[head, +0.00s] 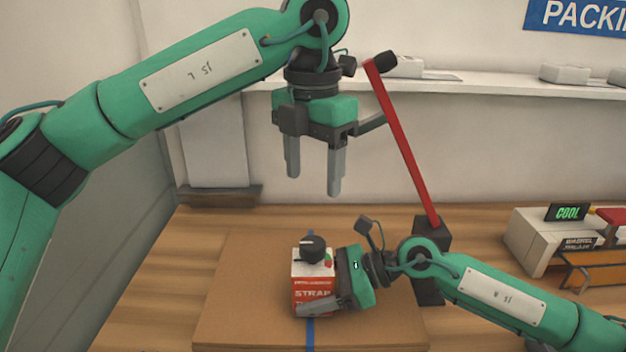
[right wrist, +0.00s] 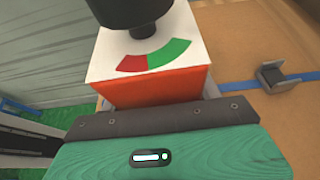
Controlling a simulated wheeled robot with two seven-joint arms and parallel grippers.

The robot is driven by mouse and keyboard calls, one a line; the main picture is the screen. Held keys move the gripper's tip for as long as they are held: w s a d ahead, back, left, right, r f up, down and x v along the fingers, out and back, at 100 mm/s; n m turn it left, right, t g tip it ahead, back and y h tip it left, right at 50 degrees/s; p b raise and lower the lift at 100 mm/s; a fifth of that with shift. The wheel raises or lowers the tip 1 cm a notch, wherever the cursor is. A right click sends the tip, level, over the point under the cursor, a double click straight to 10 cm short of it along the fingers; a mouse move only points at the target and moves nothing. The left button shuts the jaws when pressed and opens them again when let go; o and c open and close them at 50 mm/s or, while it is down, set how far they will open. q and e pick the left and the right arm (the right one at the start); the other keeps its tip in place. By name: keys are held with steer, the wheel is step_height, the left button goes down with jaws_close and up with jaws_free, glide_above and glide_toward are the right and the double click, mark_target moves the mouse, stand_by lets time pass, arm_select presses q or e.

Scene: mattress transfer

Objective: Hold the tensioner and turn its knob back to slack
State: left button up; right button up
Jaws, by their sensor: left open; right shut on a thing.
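The strap tensioner (head: 313,283) is a red and white box with a black knob (head: 313,249) on top. It stands upright on the brown board, over a blue strap (head: 310,331). My right gripper (head: 322,305) is shut on the tensioner's body from the right. In the right wrist view the tensioner's white top (right wrist: 150,50) carries a red and green dial under the knob (right wrist: 130,12). My left gripper (head: 313,183) is open and empty, fingers pointing down, well above the knob and apart from it.
A red lever (head: 403,145) with a black end rises from a dark base right of the board (head: 240,290). A machine with a green COOL display (head: 567,212) stands at the right. A shelf (head: 490,88) runs along the back wall. The board's left part is clear.

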steer(key=shift+r, duration=0.1)
steer(key=o, duration=1.6)
steer(key=shift+o, duration=0.2)
